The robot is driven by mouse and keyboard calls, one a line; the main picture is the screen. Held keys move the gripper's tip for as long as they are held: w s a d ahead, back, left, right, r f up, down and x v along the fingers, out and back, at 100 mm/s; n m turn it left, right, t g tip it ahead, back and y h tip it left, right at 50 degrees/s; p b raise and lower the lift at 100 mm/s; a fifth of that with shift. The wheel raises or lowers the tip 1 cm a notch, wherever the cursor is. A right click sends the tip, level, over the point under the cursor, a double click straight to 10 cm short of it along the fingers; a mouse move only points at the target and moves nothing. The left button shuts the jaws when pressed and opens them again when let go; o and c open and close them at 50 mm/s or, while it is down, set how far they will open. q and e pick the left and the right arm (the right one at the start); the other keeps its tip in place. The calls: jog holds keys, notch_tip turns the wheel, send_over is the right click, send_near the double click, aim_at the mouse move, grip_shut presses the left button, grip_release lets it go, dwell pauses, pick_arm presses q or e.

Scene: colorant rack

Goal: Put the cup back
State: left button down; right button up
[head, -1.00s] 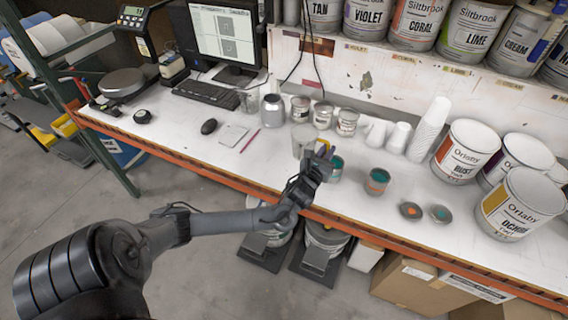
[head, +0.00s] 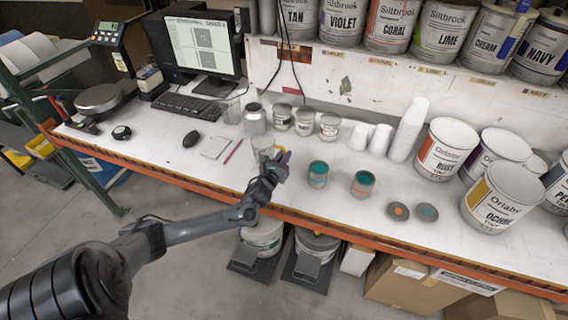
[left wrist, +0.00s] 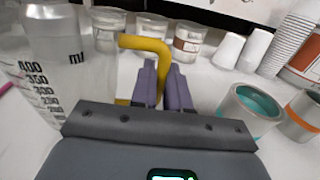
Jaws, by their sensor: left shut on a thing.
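The cup (head: 262,147) is a clear measuring cup with dark ml marks and a yellow handle (left wrist: 146,44). In the left wrist view the cup (left wrist: 40,95) fills the left side, upright or nearly so. My left gripper (head: 279,160) is shut on the yellow handle, its purple fingers (left wrist: 164,88) on either side of it. The cup is over the front part of the bench, in front of a grey metal can (head: 255,119). I cannot tell whether its base touches the bench. My right gripper is not in view.
Another clear beaker (head: 233,110) stands left of the metal can. Several small labelled cans (head: 304,122) and white cup stacks (head: 410,130) line the back. Open cans, one teal (head: 318,174) and one orange-labelled (head: 363,184), stand to the right. Bench space near the pink pencil (head: 233,151) is mostly clear.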

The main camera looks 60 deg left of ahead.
pick_arm(q)
jog(key=shift+f, duration=1.75)
jog(key=shift+f, duration=0.1)
jog(key=c, duration=1.1)
grip_release()
jog(key=p+v, duration=0.1)
jog(key=v, duration=1.1)
jog(key=shift+r, duration=0.2)
